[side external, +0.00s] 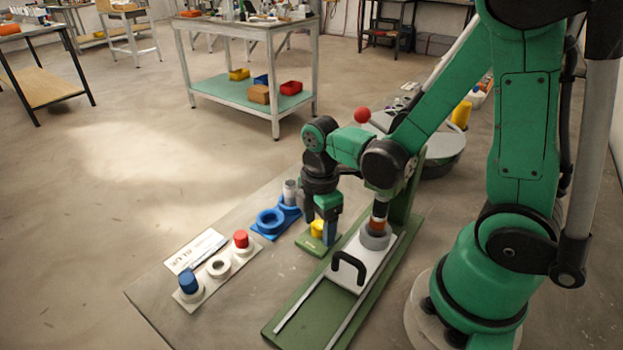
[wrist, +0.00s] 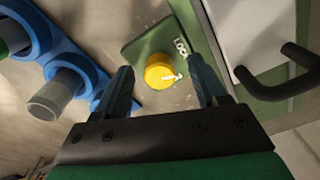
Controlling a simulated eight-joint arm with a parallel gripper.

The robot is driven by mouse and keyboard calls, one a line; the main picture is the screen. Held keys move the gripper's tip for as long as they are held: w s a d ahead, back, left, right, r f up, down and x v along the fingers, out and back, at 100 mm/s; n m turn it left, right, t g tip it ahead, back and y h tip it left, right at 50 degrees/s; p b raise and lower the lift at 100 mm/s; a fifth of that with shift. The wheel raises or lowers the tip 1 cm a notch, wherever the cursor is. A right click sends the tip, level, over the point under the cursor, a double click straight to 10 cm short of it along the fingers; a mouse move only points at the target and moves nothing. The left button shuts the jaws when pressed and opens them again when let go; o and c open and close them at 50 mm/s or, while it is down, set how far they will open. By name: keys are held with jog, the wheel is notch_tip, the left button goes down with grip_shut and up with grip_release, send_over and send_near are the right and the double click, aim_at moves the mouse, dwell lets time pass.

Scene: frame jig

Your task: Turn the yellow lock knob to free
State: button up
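The yellow lock knob (wrist: 158,69) is round, with a white arrow that points to the right in the wrist view. It sits on a small green plate (wrist: 139,47) marked with white letters that read LOCK (wrist: 181,47). In the side view the knob (side external: 316,229) shows low beside my fingers. My gripper (wrist: 160,65) is open and empty, with one dark blue finger on each side of the knob and a visible gap on both sides. In the side view my gripper (side external: 319,222) points down over the green plate (side external: 309,244).
A green base with rails and a white slide with a black handle (side external: 349,267) stands right of the knob. A blue ring fixture (side external: 270,221) is to its left. A board with red (side external: 241,239) and blue (side external: 188,281) pegs lies farther left.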

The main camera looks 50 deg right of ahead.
aim_at(318, 224)
jog(key=shift+r, duration=0.1)
jog(key=shift+r, duration=2.7)
jog(key=m, duration=0.4)
jog(key=shift+m, duration=0.4)
jog(key=m, duration=0.9)
jog(key=shift+m, duration=0.4)
jog(key=m, duration=0.2)
jog(key=shift+m, duration=0.4)
jog(key=shift+f+m, duration=0.25)
jog(key=shift+m, duration=0.05)
jog(key=shift+f, duration=2.55)
